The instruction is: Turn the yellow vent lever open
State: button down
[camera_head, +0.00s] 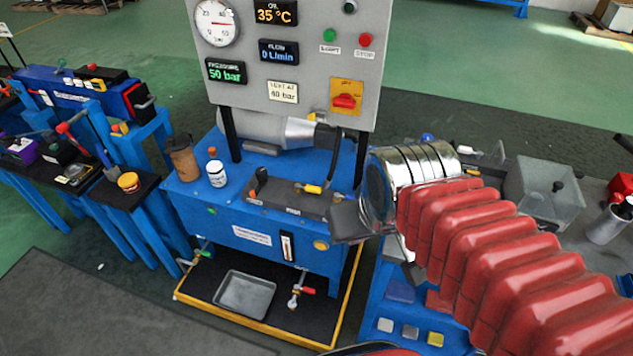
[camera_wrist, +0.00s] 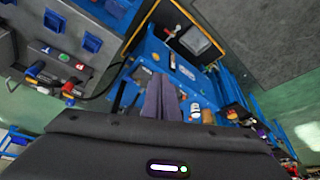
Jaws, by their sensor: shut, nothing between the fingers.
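The yellow vent lever (camera_head: 312,189) lies low on a dark block (camera_head: 285,199) on top of the blue bench, below the gauge panel. It lies roughly level, pointing left to right. My gripper (camera_head: 345,221) is at the right end of the block, close to the lever but apart from it in the picture. In the wrist view my two dark fingers (camera_wrist: 160,97) are together with nothing between them. I cannot make out the lever in the wrist view; the fingers likely cover that area.
The gauge panel (camera_head: 285,115) stands behind, with a red rotary switch (camera_head: 344,101). A brown jar (camera_head: 184,157) and a white bottle (camera_head: 216,173) stand left of the block. A black knob (camera_head: 262,176) rises from its left end. A red-handled valve (camera_head: 297,297) and tray (camera_head: 245,292) are below.

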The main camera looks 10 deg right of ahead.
jog(key=w+d+f+g, duration=0.15)
jog(key=w+f, duration=0.25)
jog(key=w, duration=0.4)
jog(key=w+f+g, duration=0.2)
jog(key=w+f, duration=0.2)
jog(key=w, duration=0.4)
jog(key=m+t+h, duration=0.1)
jog(key=m+h, duration=0.1)
jog(key=m, duration=0.2)
send_over(308, 189)
jog(key=s+d, duration=0.3)
jog(key=d, duration=0.1)
notch_tip(308, 189, down, 15)
jog(key=w+r, duration=0.1)
jog(key=w+r+m, duration=0.1)
jog(key=w, duration=0.1)
jog(key=w+m+t, duration=0.1)
jog(key=shift+w+d+r, duration=0.1)
jog(key=shift+w+r, duration=0.05)
jog(key=shift+r, duration=0.25)
jog(key=shift+f, duration=0.1)
jog(key=x, duration=0.6)
jog(key=s+x, duration=0.1)
jog(key=x, duration=0.2)
jog(key=shift+a+f, duration=0.25)
jog(key=shift+f, duration=0.1)
jog(key=shift+s+a, duration=0.65)
jog(key=shift+s, duration=0.4)
